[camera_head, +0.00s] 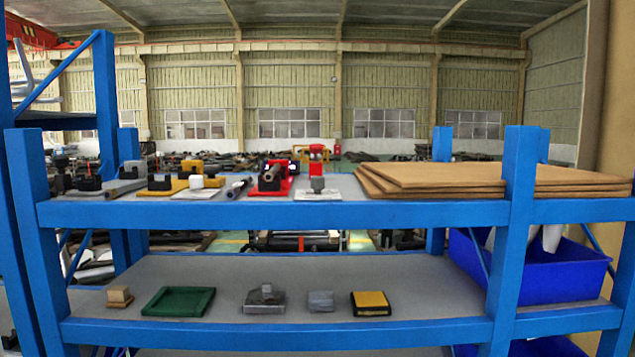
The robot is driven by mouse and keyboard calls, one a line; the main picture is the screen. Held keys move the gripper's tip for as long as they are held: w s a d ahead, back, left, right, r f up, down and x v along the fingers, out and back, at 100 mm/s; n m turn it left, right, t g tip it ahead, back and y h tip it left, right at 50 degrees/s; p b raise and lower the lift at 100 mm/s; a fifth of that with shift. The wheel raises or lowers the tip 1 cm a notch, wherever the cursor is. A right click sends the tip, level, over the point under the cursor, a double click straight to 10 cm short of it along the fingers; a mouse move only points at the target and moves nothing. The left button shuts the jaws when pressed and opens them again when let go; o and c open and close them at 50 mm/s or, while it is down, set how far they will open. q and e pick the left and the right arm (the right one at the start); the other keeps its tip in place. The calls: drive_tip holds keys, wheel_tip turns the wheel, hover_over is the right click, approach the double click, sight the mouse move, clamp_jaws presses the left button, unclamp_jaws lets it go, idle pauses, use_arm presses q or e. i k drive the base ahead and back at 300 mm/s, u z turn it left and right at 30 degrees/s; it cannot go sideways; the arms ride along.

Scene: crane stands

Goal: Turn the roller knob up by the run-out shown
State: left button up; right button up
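Several small stands are in a row on the upper shelf (400,212) of a blue rack. A red stand (280,194) holds a dark cylinder with a brownish end, perhaps a roller. I cannot tell which piece is the roller knob, and no run-out reading is legible. Neither of my grippers shows.
Stacked brown boards (450,180) fill the upper shelf's right side. The lower shelf (400,280) holds a green tray (178,302), grey blocks (265,298) and a yellow-topped block (371,302). Blue uprights (512,230) stand at both sides. A blue bin (560,278) is at right.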

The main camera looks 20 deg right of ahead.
sight(316, 183)
drive_tip(key=z, duration=0.1)
drive_tip(key=k, duration=1)
drive_tip(key=u, duration=0.95)
drive_tip(key=i, duration=0.85)
drive_tip(key=z, duration=0.8)
drive_tip(key=i, duration=0.65)
drive_tip(key=z, duration=0.65)
